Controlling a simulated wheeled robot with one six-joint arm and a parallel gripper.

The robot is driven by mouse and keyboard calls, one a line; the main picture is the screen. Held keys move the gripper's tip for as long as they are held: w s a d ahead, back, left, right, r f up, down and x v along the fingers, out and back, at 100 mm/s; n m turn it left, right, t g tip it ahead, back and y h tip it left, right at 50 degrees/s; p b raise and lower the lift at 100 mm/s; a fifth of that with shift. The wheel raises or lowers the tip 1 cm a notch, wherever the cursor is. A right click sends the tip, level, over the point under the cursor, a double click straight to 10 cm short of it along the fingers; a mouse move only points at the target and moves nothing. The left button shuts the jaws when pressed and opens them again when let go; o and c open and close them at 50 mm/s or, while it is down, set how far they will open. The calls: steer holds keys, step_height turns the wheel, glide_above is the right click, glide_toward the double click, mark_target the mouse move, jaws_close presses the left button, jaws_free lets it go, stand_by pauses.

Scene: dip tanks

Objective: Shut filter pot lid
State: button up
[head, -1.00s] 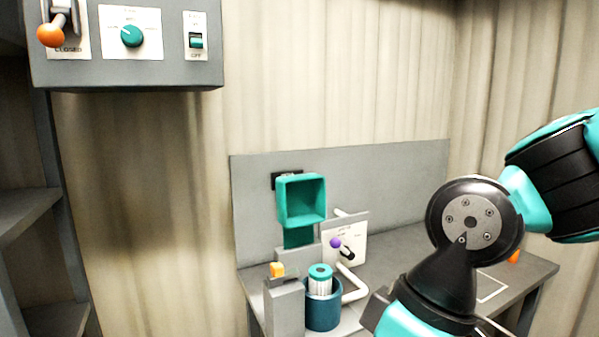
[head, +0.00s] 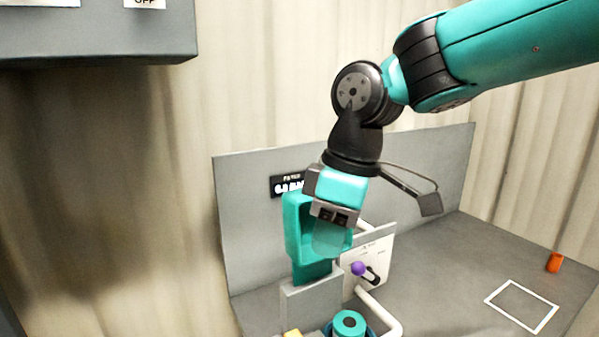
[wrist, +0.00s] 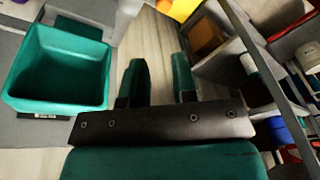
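The filter pot lid (head: 297,228) is a teal, hollow, box-shaped cover standing raised on its grey hinge block (head: 312,302). In the wrist view the open lid (wrist: 58,75) shows its hollow side at the left, beside my fingers. The filter pot (head: 373,332) shows only at the bottom edge of the head view, with a teal-topped filter (head: 348,323) in it. My gripper (head: 332,238) overlaps the lid's right part in the head view; contact there cannot be told. In the wrist view my gripper (wrist: 160,82) has its two fingers apart with nothing between them.
A white panel with a purple-knobbed lever (head: 358,268) and a white pipe (head: 380,312) stand right of the lid. A display (head: 286,185) is on the backboard behind. The bench's right side is mostly clear, with an orange object (head: 555,262) and a white outline (head: 522,306).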

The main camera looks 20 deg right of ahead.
steer(key=w+d+r+n+h+p, duration=0.1)
steer(key=w+r+n+p, duration=0.15)
steer(key=w+r, duration=0.4)
steer(key=w+d+r+n+h+p, duration=0.1)
steer(key=w+r+n, duration=0.25)
steer(key=w, duration=0.55)
steer(key=w+d+r+n+p, duration=0.25)
steer(key=w+r, duration=0.25)
steer(key=w, duration=0.3)
steer(key=shift+n, duration=0.35)
steer(key=f, duration=0.5)
steer(key=f+p, duration=0.1)
steer(key=f, duration=0.5)
steer(key=a+f+p, duration=0.1)
steer(key=f, duration=0.5)
steer(key=shift+f, duration=0.2)
jaws_close()
